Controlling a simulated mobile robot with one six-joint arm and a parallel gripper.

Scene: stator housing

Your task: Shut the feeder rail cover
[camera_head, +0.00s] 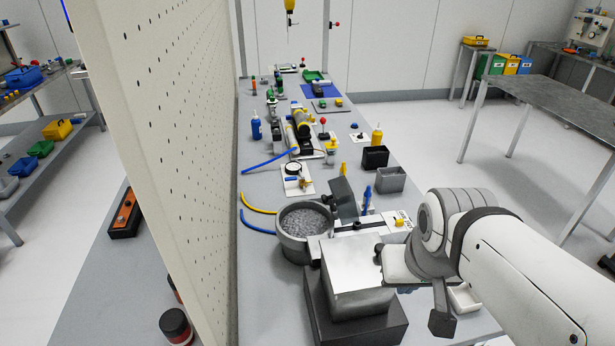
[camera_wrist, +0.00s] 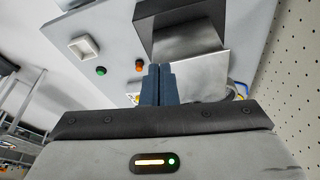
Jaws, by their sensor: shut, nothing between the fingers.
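The feeder rail (camera_head: 362,225) runs right from the round grey feeder bowl (camera_head: 280,240), which holds many small grey parts. A dark grey plate that looks like the rail cover (camera_head: 343,197) stands raised and tilted beside the bowl, above the rail. My gripper (camera_head: 408,290) is nearer the camera than the rail, to the right of a metal-topped box, and apart from the cover. Its fingers are mostly hidden in the head view. In the wrist view the dark blue fingers (camera_wrist: 158,85) are together with nothing between them. I cannot make out the cover there.
The box (camera_head: 350,270) with a bright metal top stands close left of my gripper; it also shows in the wrist view (camera_wrist: 185,42). A black bin (camera_head: 375,157) and grey bin (camera_head: 391,179) stand behind the rail. A pegboard wall (camera_head: 165,120) bounds the bench's left.

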